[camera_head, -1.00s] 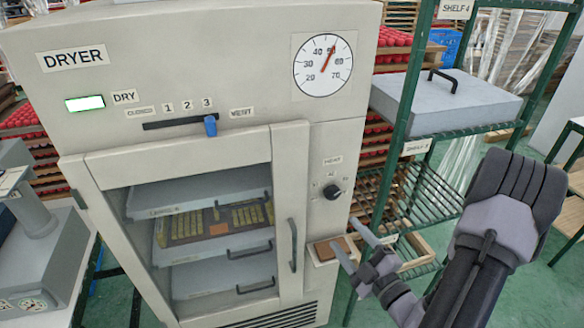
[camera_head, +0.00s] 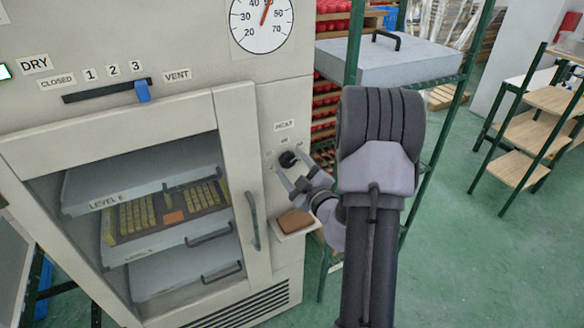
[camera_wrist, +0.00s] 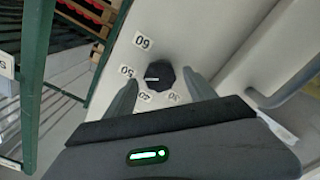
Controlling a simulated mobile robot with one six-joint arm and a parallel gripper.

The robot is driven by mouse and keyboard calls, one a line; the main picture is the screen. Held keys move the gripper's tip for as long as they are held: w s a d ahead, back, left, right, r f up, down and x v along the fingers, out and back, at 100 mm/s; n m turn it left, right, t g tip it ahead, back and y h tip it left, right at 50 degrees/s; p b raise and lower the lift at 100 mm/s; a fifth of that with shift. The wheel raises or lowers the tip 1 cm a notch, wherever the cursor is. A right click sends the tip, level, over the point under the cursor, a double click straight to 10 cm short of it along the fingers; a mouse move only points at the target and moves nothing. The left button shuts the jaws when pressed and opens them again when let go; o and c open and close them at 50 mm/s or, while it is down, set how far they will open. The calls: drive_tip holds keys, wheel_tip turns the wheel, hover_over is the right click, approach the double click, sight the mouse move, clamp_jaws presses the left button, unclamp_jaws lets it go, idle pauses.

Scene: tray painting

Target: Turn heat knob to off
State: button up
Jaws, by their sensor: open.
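The heat knob (camera_head: 287,159) is a small black dial on the dryer's right front panel, under the HEAT label (camera_head: 284,125). In the wrist view the knob (camera_wrist: 160,75) shows a white pointer line directed toward the 50 mark, with 60, 40 and 30 also around it. My gripper (camera_head: 290,172) is open at the knob. In the wrist view its two fingers (camera_wrist: 163,90) stand on either side of the knob, with gaps visible. I cannot tell whether either finger touches it.
The dryer door (camera_head: 236,150) with its vertical handle (camera_head: 253,220) is left of the knob. A small ledge with a brown block (camera_head: 295,222) sits below. A green shelf rack (camera_head: 352,60) stands close on the right. A thermometer dial (camera_head: 262,22) is above.

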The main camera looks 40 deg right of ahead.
drive_tip(key=shift+w+d, duration=0.1)
drive_tip(key=shift+w, duration=0.2)
drive_tip(key=shift+c, duration=0.4)
drive_tip(key=c, duration=1.3)
drive_tip(key=shift+n, duration=0.3)
